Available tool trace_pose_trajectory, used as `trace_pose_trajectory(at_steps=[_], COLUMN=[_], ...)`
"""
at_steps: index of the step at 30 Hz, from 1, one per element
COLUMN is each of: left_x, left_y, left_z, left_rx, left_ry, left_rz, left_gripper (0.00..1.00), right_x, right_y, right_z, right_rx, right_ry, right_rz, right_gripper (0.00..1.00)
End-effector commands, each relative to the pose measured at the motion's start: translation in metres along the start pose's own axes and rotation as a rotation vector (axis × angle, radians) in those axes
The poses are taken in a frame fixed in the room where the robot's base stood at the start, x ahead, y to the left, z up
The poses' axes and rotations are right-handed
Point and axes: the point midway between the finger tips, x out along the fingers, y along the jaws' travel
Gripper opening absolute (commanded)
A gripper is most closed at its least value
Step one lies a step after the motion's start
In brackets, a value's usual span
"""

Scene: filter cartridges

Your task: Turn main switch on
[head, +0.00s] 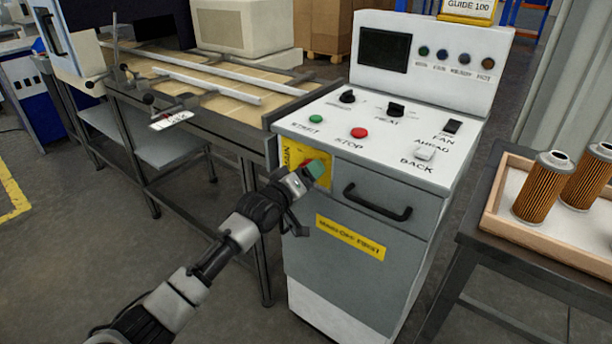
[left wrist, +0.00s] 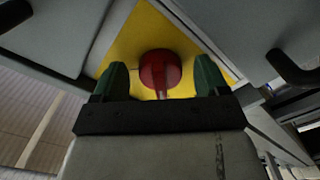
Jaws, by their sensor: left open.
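The main switch (left wrist: 160,70) is a red round knob on a yellow plate (left wrist: 133,40), seen in the left wrist view. In the head view the yellow plate (head: 291,166), with partly hidden lettering, is on the upper left front of the grey machine cabinet. My right gripper is not in view.
The cabinet has a black handle (head: 377,203) right of the switch and a sloped panel with a green button (head: 316,119) and a red button (head: 360,133). A tray (head: 551,233) with filter cartridges stands at right. A conveyor table (head: 213,92) is at left.

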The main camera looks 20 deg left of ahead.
Motion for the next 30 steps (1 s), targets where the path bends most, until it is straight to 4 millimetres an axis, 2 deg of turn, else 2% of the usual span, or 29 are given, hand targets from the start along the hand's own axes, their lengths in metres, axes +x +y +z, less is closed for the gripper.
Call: trace_pose_trajectory(at_steps=[7, 15, 17, 25, 30], left_x=[0.001, 0.001, 0.001, 0.001, 0.001], left_y=[0.0, 0.0, 0.0, 0.0, -0.001], left_z=[0.0, 0.0, 0.0, -0.001, -0.001], left_rx=[0.0, 0.0, 0.0, 0.034, 0.114], left_ry=[0.0, 0.0, 0.0, 0.0, -0.001], left_rz=[-0.001, -0.001, -0.001, -0.002, -0.003], left_gripper=[0.74, 0.34, 0.27, 0.27, 0.27], right_x=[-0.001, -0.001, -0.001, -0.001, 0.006], right_y=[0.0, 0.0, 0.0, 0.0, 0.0], right_z=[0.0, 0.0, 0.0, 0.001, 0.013], right_rx=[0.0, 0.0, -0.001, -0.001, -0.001], right_ry=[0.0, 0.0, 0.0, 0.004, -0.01], right_rz=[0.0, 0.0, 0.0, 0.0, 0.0], right_gripper=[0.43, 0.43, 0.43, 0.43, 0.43])
